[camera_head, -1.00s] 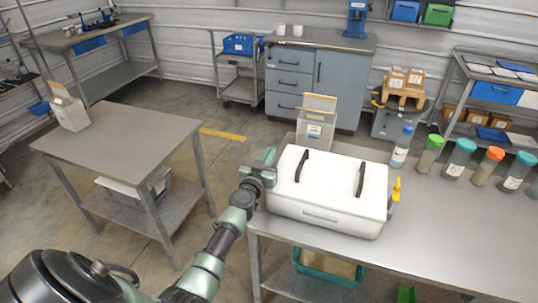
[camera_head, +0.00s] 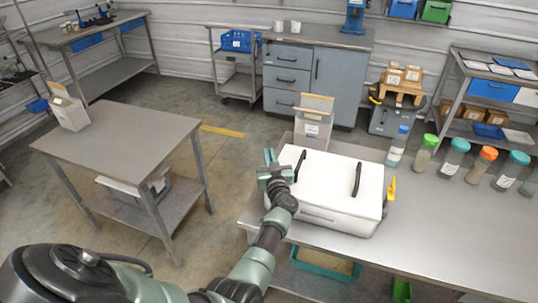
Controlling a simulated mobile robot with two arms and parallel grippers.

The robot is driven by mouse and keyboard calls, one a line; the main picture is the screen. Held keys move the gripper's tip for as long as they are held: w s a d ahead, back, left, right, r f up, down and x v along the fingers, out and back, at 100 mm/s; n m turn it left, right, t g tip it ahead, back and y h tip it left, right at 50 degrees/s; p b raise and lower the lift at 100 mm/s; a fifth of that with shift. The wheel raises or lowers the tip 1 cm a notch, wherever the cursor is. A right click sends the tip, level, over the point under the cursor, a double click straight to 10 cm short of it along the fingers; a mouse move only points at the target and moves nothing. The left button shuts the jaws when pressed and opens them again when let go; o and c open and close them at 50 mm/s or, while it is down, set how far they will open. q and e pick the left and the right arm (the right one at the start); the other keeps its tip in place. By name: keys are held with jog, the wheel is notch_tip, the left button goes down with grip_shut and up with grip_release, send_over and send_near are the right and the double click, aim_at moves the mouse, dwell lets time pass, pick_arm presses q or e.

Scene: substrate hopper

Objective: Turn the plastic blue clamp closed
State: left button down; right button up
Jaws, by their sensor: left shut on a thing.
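The white hopper box (camera_head: 325,180) with two black handles stands at the left end of the grey workbench. A yellow clamp (camera_head: 391,189) sticks up at its right side. My left gripper (camera_head: 271,163) is at the box's left side, shut on a small part there. The blue clamp cannot be made out clearly; the gripper covers that spot, and the held part appears to be the clamp. How far it is turned cannot be told. My right gripper is not in view.
Behind the box stands an open carton (camera_head: 313,125). Several lidded bottles line the bench's back right, such as a blue-capped one (camera_head: 397,147). The bench front (camera_head: 440,240) is clear. A separate grey table (camera_head: 125,145) stands left, across a floor gap.

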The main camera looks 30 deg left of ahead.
pick_arm(q)
jog(key=shift+y, duration=0.3)
jog(key=c, duration=1.6)
grip_release()
jog(key=shift+o, duration=0.2)
